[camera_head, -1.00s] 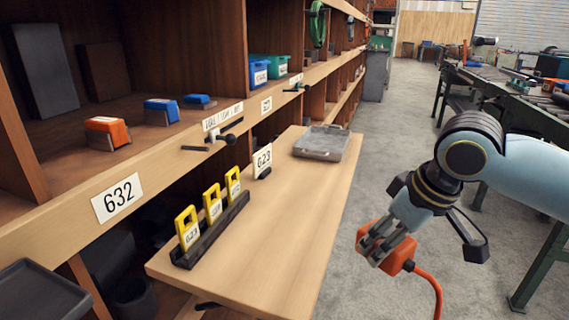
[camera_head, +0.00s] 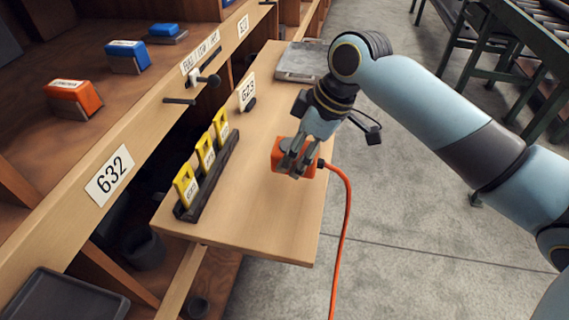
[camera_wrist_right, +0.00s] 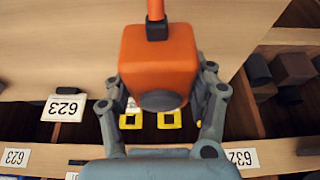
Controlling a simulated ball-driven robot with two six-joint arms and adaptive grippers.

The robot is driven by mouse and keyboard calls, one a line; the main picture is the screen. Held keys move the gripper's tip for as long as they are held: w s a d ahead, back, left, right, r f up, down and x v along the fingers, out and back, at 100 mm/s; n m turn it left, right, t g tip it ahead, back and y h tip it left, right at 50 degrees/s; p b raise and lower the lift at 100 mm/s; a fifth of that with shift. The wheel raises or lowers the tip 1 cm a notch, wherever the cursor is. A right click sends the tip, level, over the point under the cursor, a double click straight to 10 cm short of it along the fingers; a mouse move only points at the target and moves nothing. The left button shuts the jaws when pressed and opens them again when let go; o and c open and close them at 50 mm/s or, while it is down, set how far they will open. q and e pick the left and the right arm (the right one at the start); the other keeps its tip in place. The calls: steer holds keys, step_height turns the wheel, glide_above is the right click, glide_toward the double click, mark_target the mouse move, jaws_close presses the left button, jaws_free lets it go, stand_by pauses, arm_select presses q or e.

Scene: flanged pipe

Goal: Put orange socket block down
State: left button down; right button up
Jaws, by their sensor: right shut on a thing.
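The orange socket block (camera_head: 281,156) with its orange cable (camera_head: 347,200) is held over the wooden pull-out board (camera_head: 262,225), right of the yellow tags. My right gripper (camera_head: 294,172) is shut on it. In the right wrist view the block (camera_wrist_right: 159,58) sits between the two fingers (camera_wrist_right: 160,100), its cable leaving at the top. I cannot tell whether the block touches the board. My left gripper is in neither view.
A black rack (camera_head: 210,180) holds yellow tags (camera_head: 205,150) at the board's left. A 623 sign (camera_head: 247,91) and a grey tray (camera_head: 301,61) stand farther back. Bare board lies in front of the block. The shelf (camera_head: 140,160) with the 632 label borders the left.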

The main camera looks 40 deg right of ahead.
mark_target(285, 181)
steer(key=shift+w+a+f, duration=0.4)
steer(key=shift+w, duration=0.3)
steer(key=shift+w+a+f, duration=0.15)
steer(key=shift+w+f, duration=0.05)
steer(key=shift+w, duration=0.05)
steer(key=shift+w+f, duration=0.1)
steer(key=shift+f, duration=0.2)
step_height(285, 181, down, 4)
steer(key=shift+r, duration=0.2)
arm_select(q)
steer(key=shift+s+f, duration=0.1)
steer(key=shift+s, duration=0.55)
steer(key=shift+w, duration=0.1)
arm_select(e)
steer(key=o, duration=1.4)
steer(key=shift+f, duration=0.1)
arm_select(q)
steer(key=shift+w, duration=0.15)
arm_select(e)
steer(key=shift+o, duration=0.2)
